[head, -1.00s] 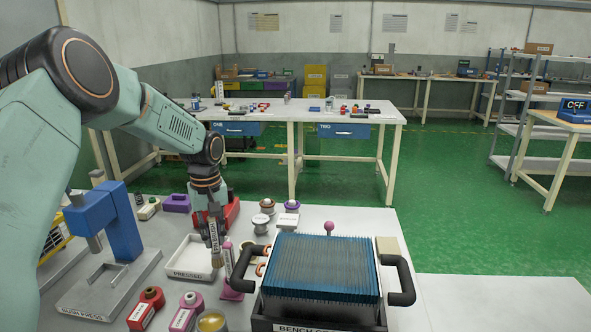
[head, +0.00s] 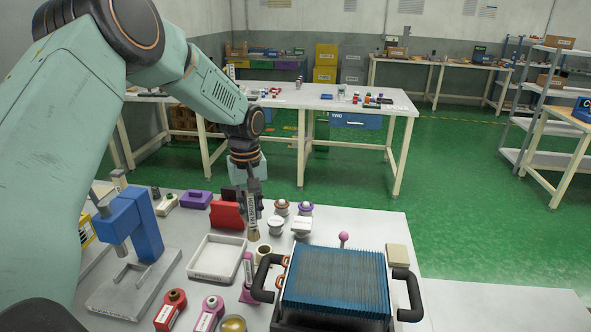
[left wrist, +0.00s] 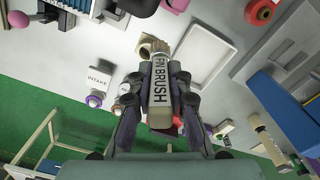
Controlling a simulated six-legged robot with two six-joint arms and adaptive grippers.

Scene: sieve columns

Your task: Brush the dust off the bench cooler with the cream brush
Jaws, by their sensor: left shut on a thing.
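My left gripper (head: 251,190) is shut on the cream brush (head: 252,212), which hangs bristles down above the bench, just beyond the right edge of the white tray. In the left wrist view the brush (left wrist: 159,84) carries a label ending in "BRUSH" and sits between the fingers of my gripper (left wrist: 158,100). The bench cooler (head: 335,282) is a block of blue fins in a black base with black handles, right of and nearer than the brush, and apart from it. A dull grey-brown cast covers much of its fins. My right gripper is not seen.
The white tray (head: 218,260) and a blue press (head: 132,225) stand left of the cooler. Red and pink spools, small cups and a pink-knobbed tool (head: 248,277) crowd its left side. A cream block (head: 397,257) lies behind its right handle. The bench's right end is clear.

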